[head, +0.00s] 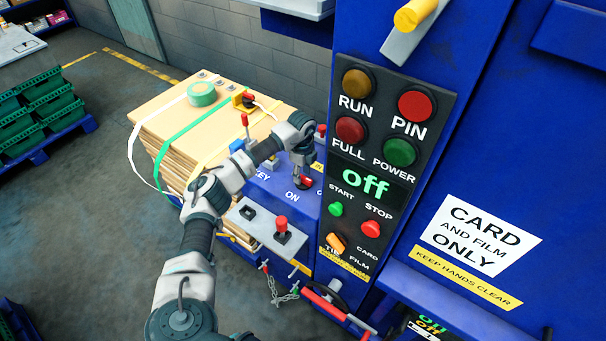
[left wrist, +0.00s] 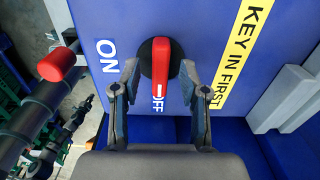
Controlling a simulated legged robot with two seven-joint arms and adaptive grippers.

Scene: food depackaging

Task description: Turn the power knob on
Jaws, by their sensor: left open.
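The power knob (left wrist: 162,72) is a red bar handle on a black round base, set in a blue panel. Its white mark points at the OFF label (left wrist: 158,103); the ON label (left wrist: 107,54) is to its left. In the head view the knob (head: 306,181) is partly hidden by my left gripper (head: 302,168). My left gripper is open, with one finger on each side of the knob; I cannot tell if they touch it. The display (head: 365,184) reads "off". My right gripper is not in view.
A red-topped lever (head: 281,226) stands on a grey plate in front of the blue panel. The black control panel (head: 346,150) with lamps and buttons rises on the right. Strapped cardboard (head: 165,115) lies behind my left arm. A chain (head: 281,290) hangs below.

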